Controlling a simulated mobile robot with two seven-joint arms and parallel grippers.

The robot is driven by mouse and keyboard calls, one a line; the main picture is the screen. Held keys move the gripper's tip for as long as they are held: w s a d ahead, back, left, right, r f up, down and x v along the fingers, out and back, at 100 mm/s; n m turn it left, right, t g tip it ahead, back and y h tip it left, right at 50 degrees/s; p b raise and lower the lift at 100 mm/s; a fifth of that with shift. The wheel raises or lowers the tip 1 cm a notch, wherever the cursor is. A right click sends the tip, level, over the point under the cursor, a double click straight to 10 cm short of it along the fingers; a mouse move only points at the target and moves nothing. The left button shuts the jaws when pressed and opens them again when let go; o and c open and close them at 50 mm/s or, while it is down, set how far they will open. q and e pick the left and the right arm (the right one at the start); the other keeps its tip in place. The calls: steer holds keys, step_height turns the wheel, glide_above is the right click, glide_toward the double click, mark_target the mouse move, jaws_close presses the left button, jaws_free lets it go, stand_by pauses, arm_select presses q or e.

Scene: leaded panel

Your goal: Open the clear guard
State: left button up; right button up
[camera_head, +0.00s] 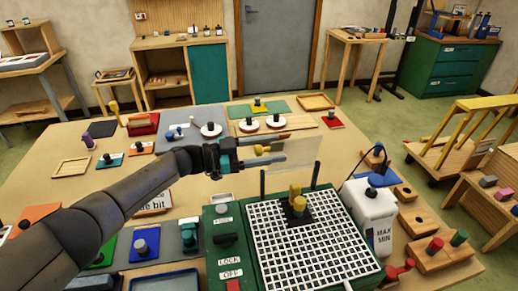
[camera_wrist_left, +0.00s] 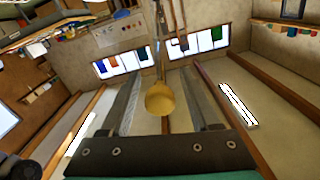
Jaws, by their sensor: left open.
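The clear guard (camera_head: 298,156) is a see-through panel in the head view, standing raised above the back of the green machine (camera_head: 212,240) with the white grid (camera_head: 300,240), near two dark posts. My left gripper (camera_head: 272,154) is at the guard's left side, pointing right. Its fingers are open. A yellow knob (camera_wrist_left: 160,100) shows between the two fingers in the left wrist view, with a gap on each side. The guard's clear sheet is hard to make out in that view. My right gripper is not in view.
A yellow piece on a black base (camera_head: 299,206) stands on the grid. A white container (camera_head: 370,212) marked MAX and MIN stands right of the machine. LOCK and OFF controls (camera_head: 230,262) are on its left. Several small items cover the table (camera_head: 75,150) beyond.

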arm_select(q)
steer(key=b+v, duration=0.2)
steer(key=v, duration=1.3)
steer(key=shift+s+a, duration=0.1)
